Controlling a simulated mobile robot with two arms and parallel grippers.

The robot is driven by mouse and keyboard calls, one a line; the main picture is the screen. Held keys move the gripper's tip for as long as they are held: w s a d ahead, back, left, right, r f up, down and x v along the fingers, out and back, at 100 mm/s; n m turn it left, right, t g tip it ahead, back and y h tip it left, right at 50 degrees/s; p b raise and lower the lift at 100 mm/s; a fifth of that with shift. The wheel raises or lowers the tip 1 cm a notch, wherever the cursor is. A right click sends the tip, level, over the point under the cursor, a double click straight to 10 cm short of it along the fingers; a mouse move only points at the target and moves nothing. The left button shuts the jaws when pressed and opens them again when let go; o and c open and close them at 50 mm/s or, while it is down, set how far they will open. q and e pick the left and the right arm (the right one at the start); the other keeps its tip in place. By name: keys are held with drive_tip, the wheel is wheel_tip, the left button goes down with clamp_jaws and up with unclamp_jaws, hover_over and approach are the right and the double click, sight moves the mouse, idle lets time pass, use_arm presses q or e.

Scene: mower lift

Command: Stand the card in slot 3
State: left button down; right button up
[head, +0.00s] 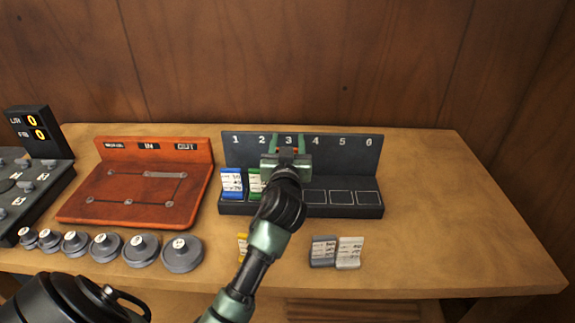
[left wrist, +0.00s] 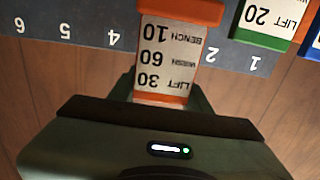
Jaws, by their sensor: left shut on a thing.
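My left gripper (head: 288,152) is over the rack at slot 3. In the head view my gripper hides most of this card. I cannot tell whether its orange foot touches the slot floor. The dark rack (head: 345,158) has slots numbered 1 to 6. A blue card (head: 231,183) stands in slot 1 and a green card (head: 254,182) in slot 2; the green one also shows in the left wrist view (left wrist: 270,18). Slots 4 to 6 look empty. My right gripper is not in view.
A red board (head: 85,206), several grey weights (head: 182,256) and a display (head: 38,130) are left. The table's right side (head: 450,220) is clear.

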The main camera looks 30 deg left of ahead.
use_arm(q)
wheel_tip(320, 180, down, 6)
drive_tip(key=shift+f+b, duration=0.2)
drive_tip(key=shift+b, duration=0.1)
drive_tip(key=shift+f, duration=0.1)
drive_tip(key=shift+f, duration=0.2)
drive_tip(key=c, duration=0.9)
unclamp_jaws()
drive_tip(key=shift+c, duration=0.2)
drive_tip(key=shift+r, duration=0.2)
drive_tip(key=b+v, duration=0.2)
drive_tip(key=v, duration=1)
drive_tip(key=shift+b, duration=0.35)
